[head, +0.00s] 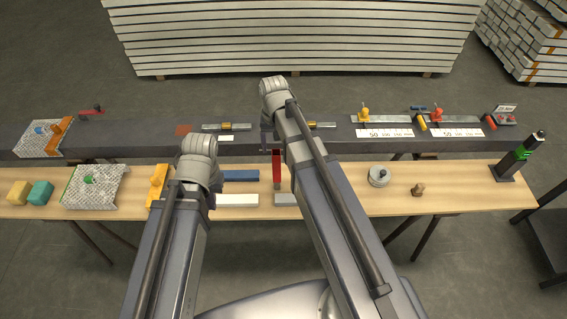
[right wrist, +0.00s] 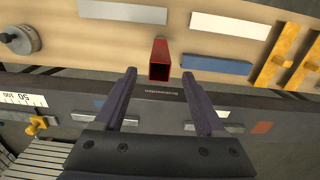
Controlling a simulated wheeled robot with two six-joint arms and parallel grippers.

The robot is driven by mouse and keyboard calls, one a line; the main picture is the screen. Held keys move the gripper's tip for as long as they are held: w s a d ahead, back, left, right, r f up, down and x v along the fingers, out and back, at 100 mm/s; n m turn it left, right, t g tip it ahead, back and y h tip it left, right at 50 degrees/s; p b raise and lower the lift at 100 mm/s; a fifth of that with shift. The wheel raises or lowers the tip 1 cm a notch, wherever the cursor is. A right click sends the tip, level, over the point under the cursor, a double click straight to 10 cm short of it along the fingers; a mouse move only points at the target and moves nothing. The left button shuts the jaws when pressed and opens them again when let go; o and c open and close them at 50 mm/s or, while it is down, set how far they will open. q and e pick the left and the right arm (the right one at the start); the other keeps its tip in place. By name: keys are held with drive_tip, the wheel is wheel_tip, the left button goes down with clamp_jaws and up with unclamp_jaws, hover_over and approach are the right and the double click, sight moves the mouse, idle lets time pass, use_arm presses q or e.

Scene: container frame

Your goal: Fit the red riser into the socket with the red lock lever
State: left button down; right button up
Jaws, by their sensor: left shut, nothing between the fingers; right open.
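The red riser (head: 277,170) is a hollow square tube at the far edge of the wooden bench; it also shows in the right wrist view (right wrist: 159,60), open end towards the camera. My right gripper (right wrist: 163,85) is open around empty space, with the riser beyond its fingertips and apart from them. My left gripper (head: 212,192) is shut and empty over the bench, mostly hidden behind its own arm. A metal plate with a red-orange clamp (head: 437,115) and a red handle (head: 490,122) lies on the dark beam at right. I cannot tell which part is the lock lever.
The dark beam (head: 330,140) runs behind the wooden bench (head: 340,203). A similar plate has a yellow clamp (head: 364,114). Blue (head: 240,175) and white (head: 237,200) bars lie near the riser. A round grey weight (head: 379,177) and a black-green post (head: 515,160) stand right.

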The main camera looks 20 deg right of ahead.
sight(277, 159)
drive_tip(key=shift+w+d, duration=0.3)
drive_tip(key=shift+d, duration=0.15)
drive_tip(key=shift+a+f+b, duration=0.1)
drive_tip(key=shift+f+b, duration=0.25)
drive_tip(key=shift+b, duration=0.05)
wheel_tip(277, 159, down, 2)
drive_tip(key=shift+f+b, duration=0.1)
drive_tip(key=shift+b, duration=0.9)
drive_tip(key=f+b, duration=0.5)
drive_tip(key=shift+s+a, duration=0.2)
drive_tip(key=shift+a, duration=0.05)
drive_tip(key=shift+r, duration=0.1)
clamp_jaws()
